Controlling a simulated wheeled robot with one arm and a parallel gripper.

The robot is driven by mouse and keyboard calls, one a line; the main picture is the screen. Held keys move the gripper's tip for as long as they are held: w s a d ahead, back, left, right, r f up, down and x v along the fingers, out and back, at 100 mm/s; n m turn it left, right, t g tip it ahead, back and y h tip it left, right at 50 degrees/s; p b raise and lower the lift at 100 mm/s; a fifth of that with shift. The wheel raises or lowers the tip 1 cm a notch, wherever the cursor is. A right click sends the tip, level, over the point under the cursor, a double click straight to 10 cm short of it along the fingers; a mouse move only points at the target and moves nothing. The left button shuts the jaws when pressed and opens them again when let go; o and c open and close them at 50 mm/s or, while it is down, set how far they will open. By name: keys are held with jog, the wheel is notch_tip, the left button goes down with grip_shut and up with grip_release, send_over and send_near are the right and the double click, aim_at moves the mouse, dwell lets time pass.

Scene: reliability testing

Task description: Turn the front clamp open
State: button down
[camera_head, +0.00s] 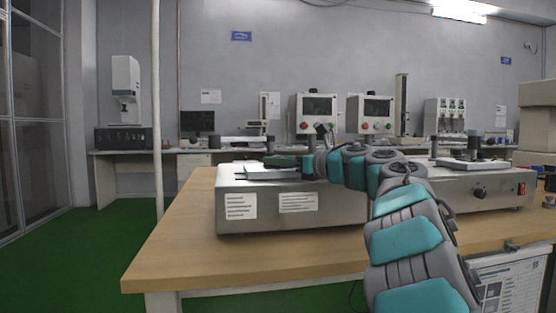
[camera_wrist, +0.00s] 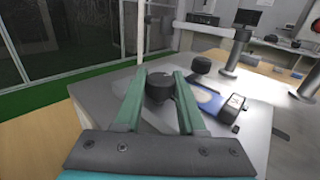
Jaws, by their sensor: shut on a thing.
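My gripper (camera_wrist: 160,76) reaches over the metal test machine (camera_wrist: 88,92) with its two green fingers on either side of a round black knob (camera_wrist: 160,88), which looks like the front clamp. The fingers are shut on this knob. In the head view my gripper (camera_head: 276,161) is at the left end of the same long grey machine (camera_head: 345,211), low over its top. The knob cannot be made out there. I cannot tell how far the clamp is turned.
A second black knob (camera_wrist: 202,65) and a blue flat part (camera_wrist: 209,101) lie beyond my right finger. A post (camera_wrist: 235,50) stands farther back. The wooden table (camera_head: 185,250) is clear in front. A pale pole (camera_head: 156,110) rises at left.

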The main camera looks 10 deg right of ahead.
jog(key=shift+r+n+g+y+p, duration=0.1)
jog(key=shift+n+g+y+p, duration=0.6)
jog(key=shift+n+g+y, duration=0.4)
jog(key=shift+n+g+y+p, duration=0.4)
jog(key=shift+g, duration=0.3)
jog(key=c, duration=0.5)
grip_release()
jog(key=shift+d, duration=0.1)
jog(key=b+v, duration=0.1)
jog(key=v, duration=0.6)
jog(key=shift+s+d, duration=0.2)
jog(key=shift+d, duration=0.05)
